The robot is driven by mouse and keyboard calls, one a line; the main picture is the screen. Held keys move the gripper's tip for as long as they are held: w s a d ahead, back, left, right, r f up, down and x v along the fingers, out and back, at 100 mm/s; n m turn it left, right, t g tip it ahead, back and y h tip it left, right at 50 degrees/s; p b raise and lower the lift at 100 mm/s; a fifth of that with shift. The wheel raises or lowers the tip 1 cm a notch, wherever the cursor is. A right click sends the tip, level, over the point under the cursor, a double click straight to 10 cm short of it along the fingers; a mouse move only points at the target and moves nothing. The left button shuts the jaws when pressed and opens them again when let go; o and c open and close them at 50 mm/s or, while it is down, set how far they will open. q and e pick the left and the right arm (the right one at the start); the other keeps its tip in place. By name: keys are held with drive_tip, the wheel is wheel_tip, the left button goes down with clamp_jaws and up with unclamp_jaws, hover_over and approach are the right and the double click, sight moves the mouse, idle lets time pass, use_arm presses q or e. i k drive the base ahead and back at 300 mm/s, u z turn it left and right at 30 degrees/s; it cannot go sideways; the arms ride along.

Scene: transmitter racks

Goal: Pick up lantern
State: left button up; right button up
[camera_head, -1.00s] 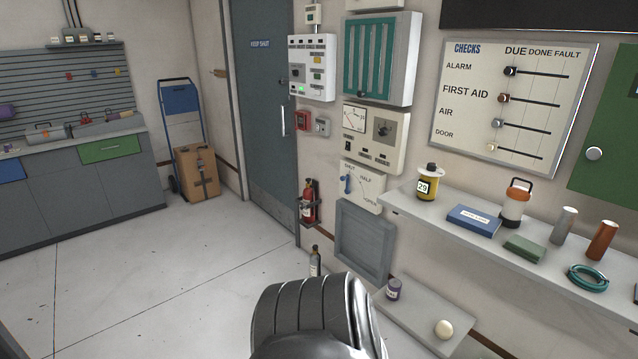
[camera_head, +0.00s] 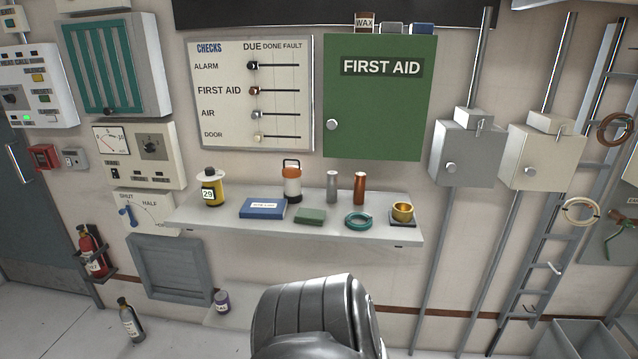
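The lantern (camera_head: 292,183) stands upright on the wall shelf (camera_head: 330,233). A dark metallic part of my own body fills the bottom middle of the view, below the shelf. Neither of my grippers is in view.
On the shelf are also a yellow canister (camera_head: 212,190), a copper cylinder (camera_head: 359,187), a teal ring coil (camera_head: 358,222) and a brass cup (camera_head: 402,212). A green first aid cabinet (camera_head: 380,100) and checks board (camera_head: 250,92) hang above. A lower ledge holds a purple jar (camera_head: 221,301).

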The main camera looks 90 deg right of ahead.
sight(292, 174)
drive_tip(key=z, duration=1.85)
